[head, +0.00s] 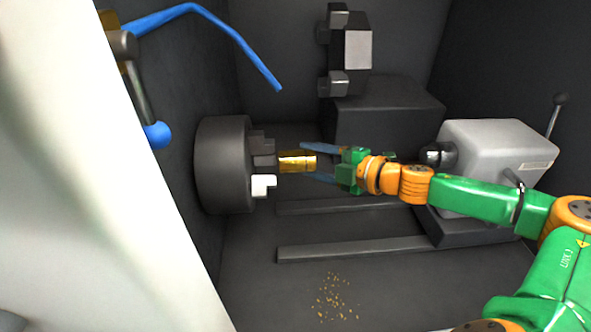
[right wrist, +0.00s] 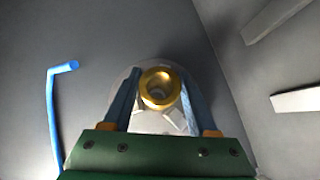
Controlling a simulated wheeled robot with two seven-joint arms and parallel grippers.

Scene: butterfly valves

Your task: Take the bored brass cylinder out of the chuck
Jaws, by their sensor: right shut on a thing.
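The bored brass cylinder (head: 297,161) sits at the front of the dark chuck (head: 222,165), on its axis, its left end at the jaws. My right gripper (head: 314,162) comes from the right with its blue fingers on either side of the cylinder's free end. In the right wrist view the cylinder (right wrist: 160,86) shows its bored end between the two fingers, shut on it. One chuck jaw (head: 263,185) is white and the others are dark. Whether the jaws still touch the cylinder cannot be told. My left gripper is not in view.
A grey tailstock (head: 490,160) stands at the right, under my right arm. Rails (head: 350,245) run along the machine floor, with brass chips (head: 335,298) in front. A dark tool turret (head: 350,50) is behind. A blue hose (head: 235,35) hangs above the chuck.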

